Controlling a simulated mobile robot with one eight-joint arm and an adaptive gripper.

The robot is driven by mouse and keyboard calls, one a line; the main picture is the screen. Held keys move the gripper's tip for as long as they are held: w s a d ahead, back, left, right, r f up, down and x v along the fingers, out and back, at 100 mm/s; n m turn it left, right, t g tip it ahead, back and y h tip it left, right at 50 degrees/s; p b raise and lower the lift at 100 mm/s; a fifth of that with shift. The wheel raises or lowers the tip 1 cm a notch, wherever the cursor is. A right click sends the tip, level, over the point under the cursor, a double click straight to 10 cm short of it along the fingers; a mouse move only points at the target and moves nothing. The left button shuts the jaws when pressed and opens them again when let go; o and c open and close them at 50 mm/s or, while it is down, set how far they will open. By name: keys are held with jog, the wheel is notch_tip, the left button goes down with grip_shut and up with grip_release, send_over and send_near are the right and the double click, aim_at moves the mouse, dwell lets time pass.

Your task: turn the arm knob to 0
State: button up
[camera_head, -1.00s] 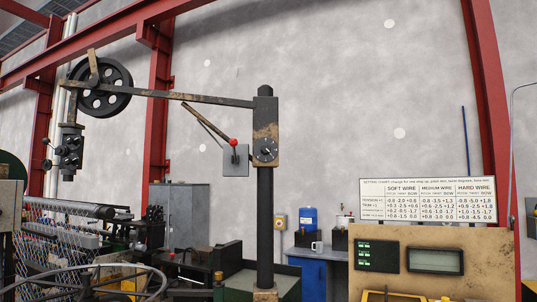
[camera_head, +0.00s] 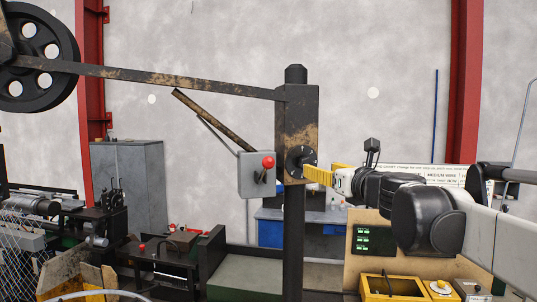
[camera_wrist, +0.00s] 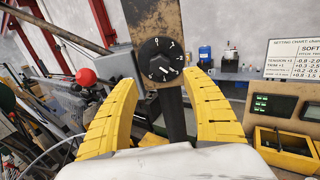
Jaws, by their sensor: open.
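The arm knob is a black round dial (camera_head: 300,160) with white marks, on the rusty plate of the dark upright post. In the wrist view the knob (camera_wrist: 160,62) shows a white pointer aimed to the lower right; the marks around it are small and hard to read. My gripper (camera_head: 312,174) has yellow fingers and reaches in from the right, with its tips near the knob. In the wrist view my gripper (camera_wrist: 168,95) is open, one finger to each side of the knob, with nothing between them but the post and knob beyond.
A grey box with a red-balled lever (camera_head: 267,162) sits just left of the post, close to my left finger in the wrist view. A long flat bar (camera_head: 150,80) runs left to a black wheel. A tan panel with a green-lit display (camera_head: 375,240) stands at the lower right.

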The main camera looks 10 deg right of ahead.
jog(key=p+x, duration=0.2)
jog(key=x, duration=0.7)
jog(key=shift+w+f, duration=0.1)
jog(key=shift+w, duration=0.25)
jog(key=shift+c, duration=0.2)
jog(key=c, duration=1.2)
